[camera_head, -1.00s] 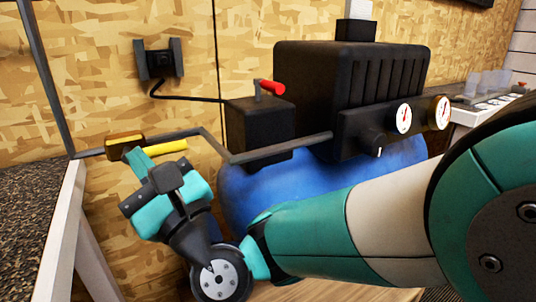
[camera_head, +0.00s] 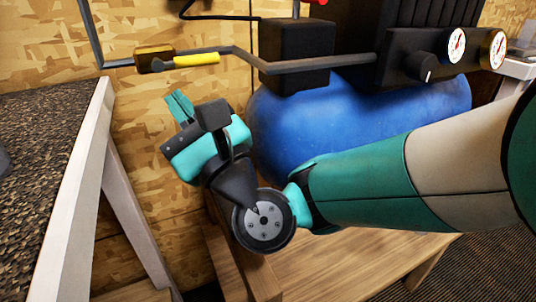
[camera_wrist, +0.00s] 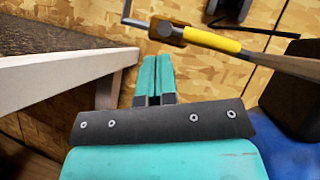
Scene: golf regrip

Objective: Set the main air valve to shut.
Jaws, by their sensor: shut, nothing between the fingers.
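The air valve has a brass body (camera_head: 155,58) on a grey pipe, with a yellow lever (camera_head: 196,60) pointing right, roughly along the pipe. In the wrist view the brass body (camera_wrist: 167,32) and the yellow lever (camera_wrist: 212,40) show at the top, above and right of my fingertips. My gripper (camera_head: 180,106) is below the valve in the head view, apart from the lever. In the wrist view my gripper (camera_wrist: 154,72) has its two teal fingers together, with nothing between them.
A blue tank (camera_head: 350,125) with a black box (camera_head: 295,52), black knob (camera_head: 422,66) and gauges (camera_head: 456,46) stands right of my gripper. A dark-topped bench (camera_head: 50,130) with pale legs is at left. An OSB wall (camera_head: 140,130) is behind.

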